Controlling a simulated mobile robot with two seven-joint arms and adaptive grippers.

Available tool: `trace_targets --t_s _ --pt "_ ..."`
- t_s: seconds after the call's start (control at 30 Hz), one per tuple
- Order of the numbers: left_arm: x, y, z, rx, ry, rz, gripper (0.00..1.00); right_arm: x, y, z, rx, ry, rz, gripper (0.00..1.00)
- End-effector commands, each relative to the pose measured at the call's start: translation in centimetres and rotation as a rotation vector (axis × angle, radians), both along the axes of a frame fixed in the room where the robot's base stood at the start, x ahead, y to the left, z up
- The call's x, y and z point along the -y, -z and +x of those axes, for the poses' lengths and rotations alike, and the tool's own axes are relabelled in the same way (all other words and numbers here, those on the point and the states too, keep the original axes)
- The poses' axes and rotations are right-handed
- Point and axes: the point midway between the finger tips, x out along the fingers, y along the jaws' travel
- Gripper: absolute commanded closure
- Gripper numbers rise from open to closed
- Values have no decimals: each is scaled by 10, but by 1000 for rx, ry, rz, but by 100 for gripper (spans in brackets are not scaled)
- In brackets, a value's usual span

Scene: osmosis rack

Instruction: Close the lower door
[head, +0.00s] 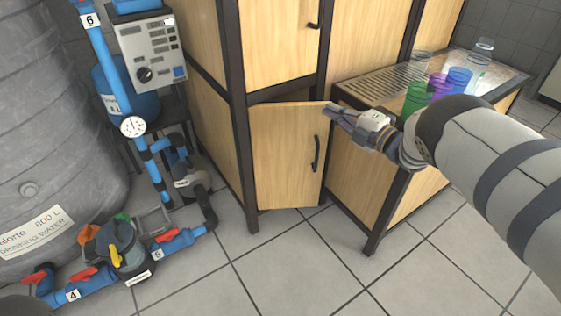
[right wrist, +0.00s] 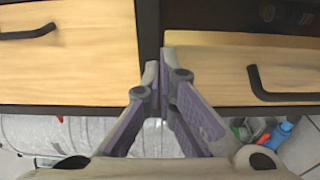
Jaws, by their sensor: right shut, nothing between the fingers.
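The lower door (head: 285,155) is a light wooden panel with a black handle (head: 316,153), and it stands ajar in the dark-framed cabinet. A dark gap shows above its top edge. In the right wrist view the lower door (right wrist: 210,75) is the panel on the right, seen sideways, with its black handle (right wrist: 275,92). My right gripper (head: 328,111) is shut and empty, its fingertips at the door's upper right corner. I cannot tell whether they touch it. The tips also show in the right wrist view (right wrist: 161,62), overlapping the door's edge. My left gripper is not in view.
The upper door (head: 278,40) is shut above. A low wooden bench (head: 365,185) with several coloured cups stands close on the right, under my right arm. A grey tank (head: 50,120), blue pipes and a pump (head: 190,178) stand on the left. The tiled floor in front is clear.

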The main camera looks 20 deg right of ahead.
Motion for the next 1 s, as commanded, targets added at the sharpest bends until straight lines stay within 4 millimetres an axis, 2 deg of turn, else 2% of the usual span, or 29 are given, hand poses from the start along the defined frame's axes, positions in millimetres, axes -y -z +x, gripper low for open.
trace_targets --t_s 0.17,0.27,0.6,0.73,0.77,0.87,0.9,1.0 --pt "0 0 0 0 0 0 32 0 0 0 0 0 0 100" --pt "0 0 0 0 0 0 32 0 -7 1 2 0 0 100" --pt "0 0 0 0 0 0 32 0 -83 0 3 0 -1 100" --pt "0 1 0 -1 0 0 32 1 -95 -1 -3 5 9 100" --pt "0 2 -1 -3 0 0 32 4 -90 -4 -10 16 32 100" --pt "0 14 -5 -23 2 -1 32 18 -34 -30 -68 121 273 100" --pt "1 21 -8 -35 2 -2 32 20 -3 -46 -96 185 434 100" --pt "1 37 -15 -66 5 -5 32 6 53 -86 -140 340 860 100"
